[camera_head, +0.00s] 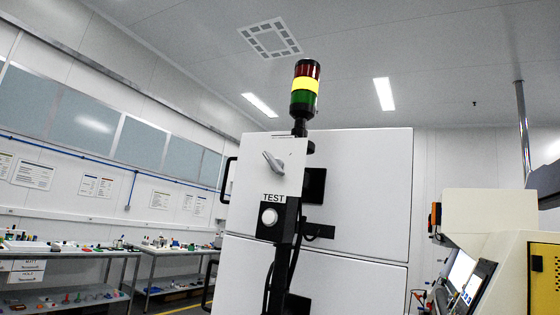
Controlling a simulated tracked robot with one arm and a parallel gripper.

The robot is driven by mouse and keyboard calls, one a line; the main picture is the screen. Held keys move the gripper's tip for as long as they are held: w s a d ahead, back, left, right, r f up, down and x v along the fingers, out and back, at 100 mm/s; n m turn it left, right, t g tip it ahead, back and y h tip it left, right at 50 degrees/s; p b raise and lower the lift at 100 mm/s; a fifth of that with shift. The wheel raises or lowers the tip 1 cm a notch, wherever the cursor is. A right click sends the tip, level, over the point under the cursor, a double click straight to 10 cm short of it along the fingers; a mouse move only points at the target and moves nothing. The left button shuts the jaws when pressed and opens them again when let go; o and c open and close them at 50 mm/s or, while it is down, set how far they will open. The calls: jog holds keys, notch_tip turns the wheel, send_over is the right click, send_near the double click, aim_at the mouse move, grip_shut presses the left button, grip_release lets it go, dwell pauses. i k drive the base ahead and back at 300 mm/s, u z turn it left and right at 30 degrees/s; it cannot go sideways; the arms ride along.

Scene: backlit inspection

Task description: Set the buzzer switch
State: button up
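A grey rotary switch (274,163) sits on a pale panel (290,180) in the middle of the head camera view. Its handle lies slanted, from upper left to lower right. No label naming the buzzer is readable near it. Below it is a label reading TEST, and under that a round white button (269,216) in a dark housing. A signal tower (304,88) stands above the panel, red over yellow over green; the yellow section looks bright and lit. My gripper is not in view.
A large white cabinet (365,185) with black handles stands behind the panel. A dark post with hanging cables (268,285) runs below the button. A cream and yellow machine with a screen (463,272) stands at right. Cluttered benches (75,253) line the left wall.

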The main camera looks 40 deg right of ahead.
aim_at(276, 164)
jog(key=i, duration=0.9)
jog(key=u, duration=0.05)
